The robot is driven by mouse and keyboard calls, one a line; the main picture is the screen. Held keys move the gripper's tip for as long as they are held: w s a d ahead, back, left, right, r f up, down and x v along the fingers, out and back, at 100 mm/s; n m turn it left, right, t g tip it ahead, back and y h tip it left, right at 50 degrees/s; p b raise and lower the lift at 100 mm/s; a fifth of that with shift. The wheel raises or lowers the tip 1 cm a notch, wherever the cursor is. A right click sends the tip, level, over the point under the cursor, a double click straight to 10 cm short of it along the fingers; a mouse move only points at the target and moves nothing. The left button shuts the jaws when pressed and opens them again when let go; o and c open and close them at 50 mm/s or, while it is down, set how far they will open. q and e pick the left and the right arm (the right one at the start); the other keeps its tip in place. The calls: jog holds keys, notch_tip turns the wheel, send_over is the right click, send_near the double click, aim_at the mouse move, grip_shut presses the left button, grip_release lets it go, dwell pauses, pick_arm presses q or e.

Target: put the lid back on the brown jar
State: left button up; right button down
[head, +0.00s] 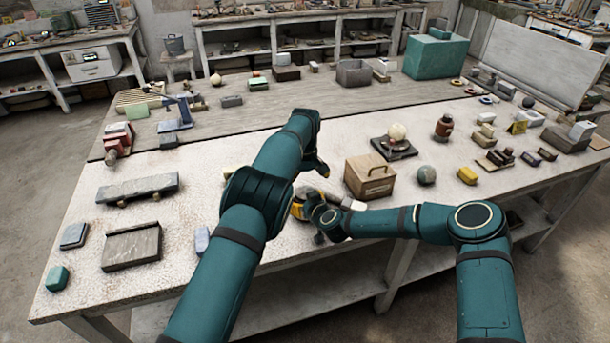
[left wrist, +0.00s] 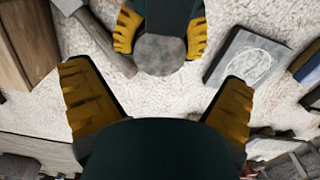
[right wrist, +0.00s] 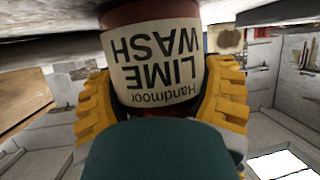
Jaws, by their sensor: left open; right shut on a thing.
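A brown-red jar with a cream "Handmoor LIME WASH" label (right wrist: 155,65) fills the right wrist view, between the yellow fingers of my right gripper (head: 300,207). That gripper is shut on it. In the left wrist view, a grey round top (left wrist: 160,55) shows between the right gripper's fingers; I cannot tell whether it is a lid or the jar's contents. My left gripper (head: 318,167) is open and empty, above and apart from the right gripper. In the head view my arms mostly hide the held jar. I cannot identify a separate lid.
A dark brown bottle (head: 443,127), a grey sphere (head: 426,174) and a yellow block (head: 467,175) stand farther right. A grey slab (head: 132,246) lies at left. Bare tabletop (head: 165,280) shows at front left.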

pick_arm(q)
notch_tip(320, 180, up, 12)
dwell(0.6)
pick_arm(e)
grip_release()
jog(key=v, duration=1.2)
